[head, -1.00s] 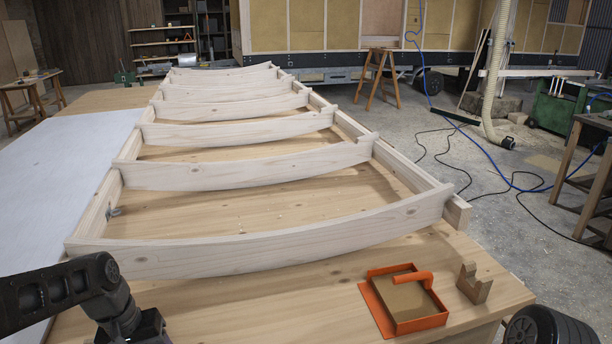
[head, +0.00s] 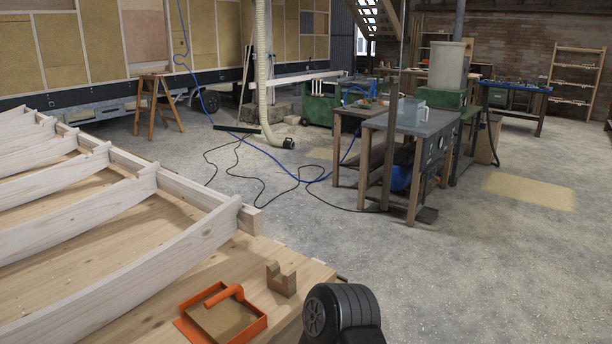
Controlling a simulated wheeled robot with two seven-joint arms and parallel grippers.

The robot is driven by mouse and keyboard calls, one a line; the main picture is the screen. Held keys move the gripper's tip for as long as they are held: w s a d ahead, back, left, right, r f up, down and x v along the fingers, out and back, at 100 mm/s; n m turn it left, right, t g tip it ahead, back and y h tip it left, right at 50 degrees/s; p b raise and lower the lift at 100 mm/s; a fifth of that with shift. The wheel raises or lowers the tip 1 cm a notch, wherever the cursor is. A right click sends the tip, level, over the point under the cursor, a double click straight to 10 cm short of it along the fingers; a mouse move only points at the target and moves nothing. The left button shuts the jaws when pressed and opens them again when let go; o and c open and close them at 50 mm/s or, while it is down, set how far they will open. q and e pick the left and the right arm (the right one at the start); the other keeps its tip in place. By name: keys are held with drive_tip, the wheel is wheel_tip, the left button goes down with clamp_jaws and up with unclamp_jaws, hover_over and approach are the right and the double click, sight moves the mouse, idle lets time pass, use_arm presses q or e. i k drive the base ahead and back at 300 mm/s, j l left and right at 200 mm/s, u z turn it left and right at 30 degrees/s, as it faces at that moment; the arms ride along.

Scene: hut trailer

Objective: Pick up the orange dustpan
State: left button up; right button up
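The orange dustpan (head: 261,324) lies on the light wooden workbench top (head: 150,318) near its front right corner, at the lower middle of the head view. It has an orange rim, a brown inner surface and an orange handle (head: 223,296) along its upper side. Nothing touches it from above. A black rounded part of my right arm shows at the bottom edge, to the right of the dustpan. Neither gripper's fingers show in the head view.
A small notched wooden block (head: 281,279) stands just beyond the dustpan. A pale curved-rib wooden frame (head: 150,262) covers the bench to the left. A machine table (head: 412,118) stands across the floor. Hoses and cables lie on the floor (head: 470,240), which is otherwise open at right.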

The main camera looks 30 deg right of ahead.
sight(221, 314)
drive_tip(key=z, duration=1.75)
drive_tip(key=k+j, duration=0.25)
drive_tip(key=j, duration=0.15)
drive_tip(key=k+j, duration=0.25)
drive_tip(key=j, duration=0.1)
